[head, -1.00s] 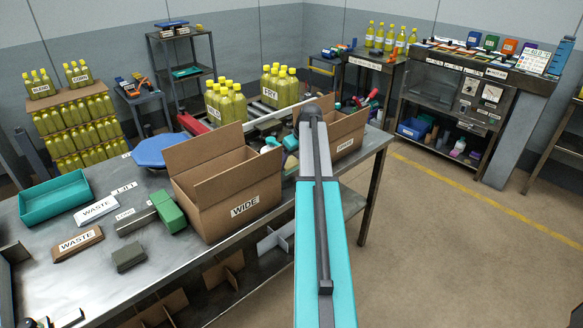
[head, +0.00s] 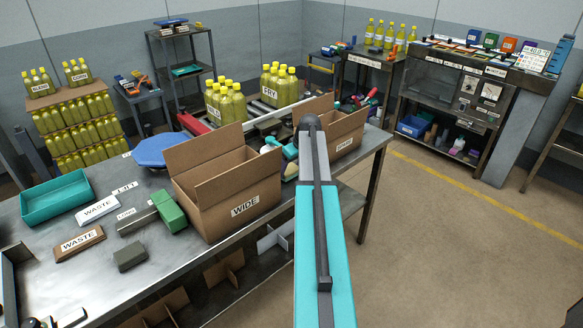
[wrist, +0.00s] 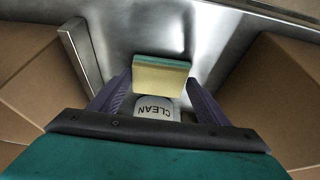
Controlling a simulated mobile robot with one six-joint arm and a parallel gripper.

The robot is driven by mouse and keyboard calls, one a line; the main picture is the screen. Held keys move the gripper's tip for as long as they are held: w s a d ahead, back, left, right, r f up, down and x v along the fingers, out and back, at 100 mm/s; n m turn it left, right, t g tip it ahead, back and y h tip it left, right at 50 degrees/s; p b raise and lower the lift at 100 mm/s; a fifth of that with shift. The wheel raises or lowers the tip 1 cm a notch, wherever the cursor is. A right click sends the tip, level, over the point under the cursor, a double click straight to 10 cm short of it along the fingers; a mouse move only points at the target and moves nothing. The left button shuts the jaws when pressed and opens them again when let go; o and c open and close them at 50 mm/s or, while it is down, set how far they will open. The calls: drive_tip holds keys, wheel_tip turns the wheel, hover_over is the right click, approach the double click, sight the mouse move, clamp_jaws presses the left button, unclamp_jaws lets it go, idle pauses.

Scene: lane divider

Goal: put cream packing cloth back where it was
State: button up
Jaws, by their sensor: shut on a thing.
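In the wrist view my gripper (wrist: 160,82) has its two purple fingers on either side of a cream block with a green top edge, which I take for the cream packing cloth (wrist: 160,76). The fingertips meet its two ends. A white rounded piece marked CLEAN (wrist: 155,108), upside down in the picture, shows just below it, between the fingers. I cannot tell whether the cloth touches the metal surface beneath. In the head view my arm covers most of the gripper, between two cardboard boxes.
The open box marked WIDE (head: 240,208) stands left of my arm, and another open box (head: 345,143) stands right. Bottles marked FRY (head: 280,85) are behind. A teal tray (head: 55,200) and WASTE tags lie on the bench's left part. Box walls flank the gripper closely.

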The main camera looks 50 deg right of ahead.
drive_tip(key=shift+f, duration=0.1)
drive_tip(key=o, duration=1)
drive_tip(key=b+v, duration=0.2)
drive_tip(key=v, duration=1)
drive_tip(key=shift+w, duration=0.1)
idle(0.4)
